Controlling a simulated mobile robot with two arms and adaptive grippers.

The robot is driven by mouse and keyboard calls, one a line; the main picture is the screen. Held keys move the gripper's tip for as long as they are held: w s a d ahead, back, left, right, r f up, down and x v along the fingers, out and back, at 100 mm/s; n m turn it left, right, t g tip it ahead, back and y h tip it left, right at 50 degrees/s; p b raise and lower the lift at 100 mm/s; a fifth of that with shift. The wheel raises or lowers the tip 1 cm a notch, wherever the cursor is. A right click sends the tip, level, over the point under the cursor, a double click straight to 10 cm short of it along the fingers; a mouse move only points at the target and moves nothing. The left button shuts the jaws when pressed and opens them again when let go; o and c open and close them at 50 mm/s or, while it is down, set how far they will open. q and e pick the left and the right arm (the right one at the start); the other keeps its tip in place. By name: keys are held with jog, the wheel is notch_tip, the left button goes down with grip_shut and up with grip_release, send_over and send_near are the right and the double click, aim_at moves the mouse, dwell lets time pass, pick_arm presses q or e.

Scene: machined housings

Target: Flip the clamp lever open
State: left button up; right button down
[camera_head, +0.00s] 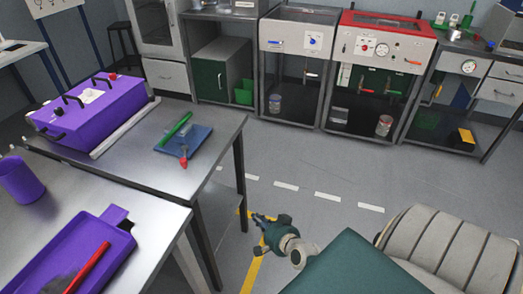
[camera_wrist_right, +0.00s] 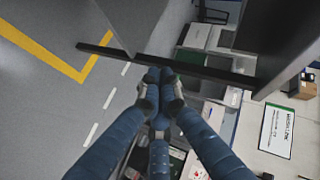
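The clamp is a blue base plate (camera_head: 196,144) on the metal table, with a long green bar (camera_head: 176,131) slanting over it. A red-tipped piece (camera_head: 184,160) stands at its front edge; I cannot tell which part is the lever. My right gripper (camera_head: 256,216) is beyond the table's right edge, over the floor, well apart from the clamp. In the right wrist view its blue fingers (camera_wrist_right: 159,76) meet at the tips, with nothing seen between them. My left gripper is not in view.
A purple case (camera_head: 90,108) stands behind and left of the clamp. A purple tray (camera_head: 117,240) with a red rod and a purple cup (camera_head: 20,180) are on the nearer table. A table leg (camera_head: 239,170) stands near my right gripper. Open floor (camera_head: 320,170) lies to the right.

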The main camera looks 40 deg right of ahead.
jog(key=shift+n+g, duration=0.4)
jog(key=shift+g, duration=0.1)
jog(key=shift+s+a+f, duration=0.15)
jog(key=shift+s+f, duration=0.2)
jog(key=shift+f, duration=0.25)
jog(key=shift+s+a+f, duration=0.1)
jog(key=shift+s+f, duration=0.25)
jog(key=shift+f, duration=0.3)
jog(key=shift+s+a+f, duration=0.15)
jog(key=shift+s+f, duration=0.2)
jog(key=shift+f, duration=0.25)
